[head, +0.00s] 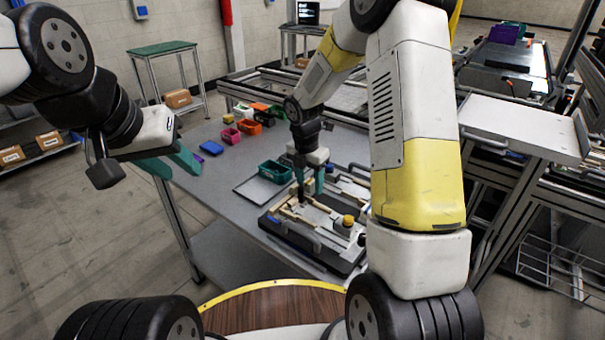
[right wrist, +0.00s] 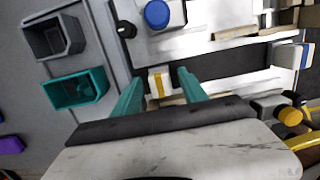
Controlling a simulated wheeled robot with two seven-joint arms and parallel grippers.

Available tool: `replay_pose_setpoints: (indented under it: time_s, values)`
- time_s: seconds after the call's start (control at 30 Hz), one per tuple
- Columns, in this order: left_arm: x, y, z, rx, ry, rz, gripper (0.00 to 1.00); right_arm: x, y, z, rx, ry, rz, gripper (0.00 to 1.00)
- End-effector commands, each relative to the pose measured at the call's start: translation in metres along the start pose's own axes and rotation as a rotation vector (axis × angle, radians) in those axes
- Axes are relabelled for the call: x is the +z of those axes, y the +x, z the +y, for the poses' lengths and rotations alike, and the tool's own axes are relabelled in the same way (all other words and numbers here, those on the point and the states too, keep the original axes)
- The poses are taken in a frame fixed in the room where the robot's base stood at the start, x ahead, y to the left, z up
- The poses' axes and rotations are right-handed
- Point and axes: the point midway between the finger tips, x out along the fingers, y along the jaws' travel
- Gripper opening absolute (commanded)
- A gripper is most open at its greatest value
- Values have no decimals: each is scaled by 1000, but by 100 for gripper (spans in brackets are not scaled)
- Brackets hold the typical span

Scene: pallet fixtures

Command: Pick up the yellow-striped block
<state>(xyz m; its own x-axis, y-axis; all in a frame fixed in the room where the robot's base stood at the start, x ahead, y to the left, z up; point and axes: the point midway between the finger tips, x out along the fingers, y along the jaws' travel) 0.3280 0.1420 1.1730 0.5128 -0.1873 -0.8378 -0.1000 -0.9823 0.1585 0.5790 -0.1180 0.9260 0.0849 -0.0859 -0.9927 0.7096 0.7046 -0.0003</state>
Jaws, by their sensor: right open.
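The yellow-striped block (right wrist: 158,83) shows in the right wrist view as a small white block with a yellow stripe, beside a dark slot in the fixture. My right gripper (right wrist: 161,79) is open there, with one teal finger on each side of the block; I cannot tell whether they touch it. In the head view my right gripper (head: 309,187) points down over the pallet fixture (head: 318,256), and the block cannot be made out. My left gripper (head: 172,163) hangs at the left, above the table's left edge, with its teal fingers apart and empty.
A green bin (head: 273,171) stands just beyond the fixture; several small coloured bins stand farther back. The fixture carries a blue knob (right wrist: 157,13) and a yellow knob (head: 348,220). The grey table (head: 215,181) is bare towards its left side.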

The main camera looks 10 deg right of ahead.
Motion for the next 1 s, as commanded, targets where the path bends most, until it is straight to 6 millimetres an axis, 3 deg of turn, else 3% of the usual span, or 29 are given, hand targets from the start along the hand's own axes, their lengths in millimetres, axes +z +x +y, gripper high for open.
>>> replay_pose_setpoints:
  time_s: [0.03,0.27,0.67,1.0]
  values:
    - [0,0,0,0,0,0,36,0,0,0,0,0,0,46]
    - [0,0,0,0,0,0,36,0,0,0,0,0,0,1]
    - [0,0,0,0,0,0,36,2,-9,1,3,1,-2,0]
    - [0,0,0,0,0,0,36,9,-74,1,4,2,-2,0]
